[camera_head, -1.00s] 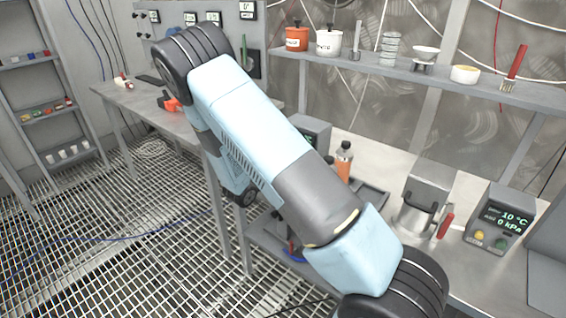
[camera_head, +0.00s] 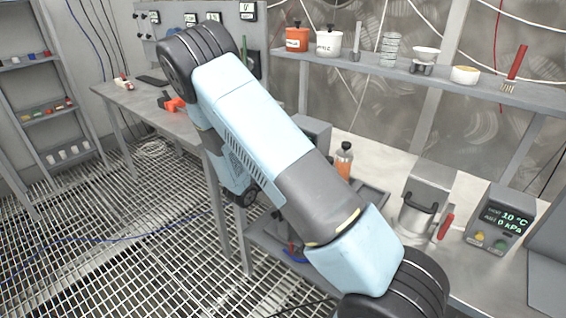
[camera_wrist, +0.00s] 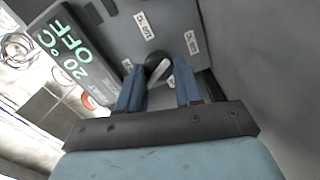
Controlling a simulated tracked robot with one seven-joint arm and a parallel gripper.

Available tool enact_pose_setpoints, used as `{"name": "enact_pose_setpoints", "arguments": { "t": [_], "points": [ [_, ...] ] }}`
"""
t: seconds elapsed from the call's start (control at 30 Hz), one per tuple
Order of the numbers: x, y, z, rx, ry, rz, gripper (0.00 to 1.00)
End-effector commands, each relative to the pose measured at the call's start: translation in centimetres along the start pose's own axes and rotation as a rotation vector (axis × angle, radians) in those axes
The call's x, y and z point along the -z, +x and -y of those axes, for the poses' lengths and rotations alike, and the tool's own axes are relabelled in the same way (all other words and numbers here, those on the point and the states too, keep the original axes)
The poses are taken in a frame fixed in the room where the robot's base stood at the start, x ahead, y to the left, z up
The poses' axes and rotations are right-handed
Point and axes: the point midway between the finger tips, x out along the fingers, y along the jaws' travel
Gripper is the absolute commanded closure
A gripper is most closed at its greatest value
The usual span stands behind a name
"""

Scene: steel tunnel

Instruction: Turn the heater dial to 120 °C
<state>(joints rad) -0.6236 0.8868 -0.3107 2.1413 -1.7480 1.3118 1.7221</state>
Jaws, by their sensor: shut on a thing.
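The heater dial (camera_wrist: 153,64) is a dark round knob with a white pointer bar on the grey panel in the wrist view. My gripper (camera_wrist: 162,76) has its two blue fingers on either side of the dial and is shut on it. Small white labels with dark print surround the dial, but I cannot read them clearly. The pointer slants, and I cannot tell which label it meets. A black display (camera_wrist: 75,55) beside the dial reads 20 °C and OFF in green. In the head view my gripper is out of the picture, beyond the lower edge.
A grey wall (camera_wrist: 260,70) rises close on the right in the wrist view. In the head view, a metal pot apparatus (camera_head: 417,215) and a second display box (camera_head: 500,220) reading 10 °C and 0 kPa stand on the bench. An orange bottle (camera_head: 343,165) stands behind my arm.

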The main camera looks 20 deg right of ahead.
Motion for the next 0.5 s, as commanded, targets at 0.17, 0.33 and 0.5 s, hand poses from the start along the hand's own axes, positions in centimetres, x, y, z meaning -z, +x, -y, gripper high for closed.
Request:
{"name": "enact_pose_setpoints", "arguments": {
  "t": [0.17, 0.33, 0.5],
  "points": [
    [-0.14, -0.24, 0.40, 0.010, -0.005, 0.000, 0.52],
    [-0.11, -0.13, 0.25, 0.006, -0.004, 0.000, 0.40],
    [-0.09, -0.09, 0.17, 0.004, -0.003, 0.001, 0.40]
  ]
}}
